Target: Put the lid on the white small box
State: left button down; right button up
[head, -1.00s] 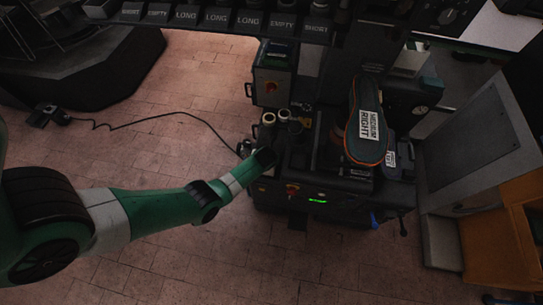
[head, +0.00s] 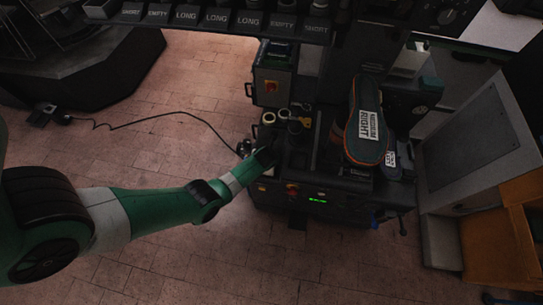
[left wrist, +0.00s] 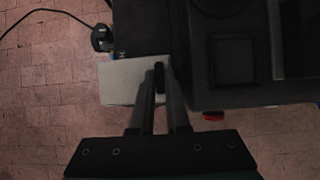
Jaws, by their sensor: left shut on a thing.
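My left gripper (head: 266,156) reaches in from the left to the front left of the dark press machine. In the left wrist view its fingers (left wrist: 160,78) are nearly together, with a small dark piece (left wrist: 159,75) at their tips. I cannot tell whether this piece is the lid. A flat pale grey-white surface (left wrist: 120,82) lies behind the fingertips; it may be the white small box. In the head view the arm's dark end hides this spot. Pale round-topped parts (head: 268,118) stand on the machine just beyond the gripper. My right gripper is not in view.
A shoe sole labelled MEDIUM RIGHT (head: 371,125) sits at the right of the press. A labelled rack (head: 215,18) spans the top. A grey cabinet (head: 475,140) and an orange box (head: 505,240) stand at the right. The tiled floor (head: 190,100) at left is mostly open, with a cable.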

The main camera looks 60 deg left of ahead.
pick_arm(q)
jog(key=shift+f+b, duration=0.45)
jog(key=shift+f, duration=0.25)
dwell(0.9)
jog(key=c, duration=0.8)
grip_release()
jog(key=shift+o, duration=0.2)
jog(key=o, duration=0.4)
notch_tip(320, 180, up, 7)
jog(key=p, duration=0.7)
jog(key=shift+r, duration=0.1)
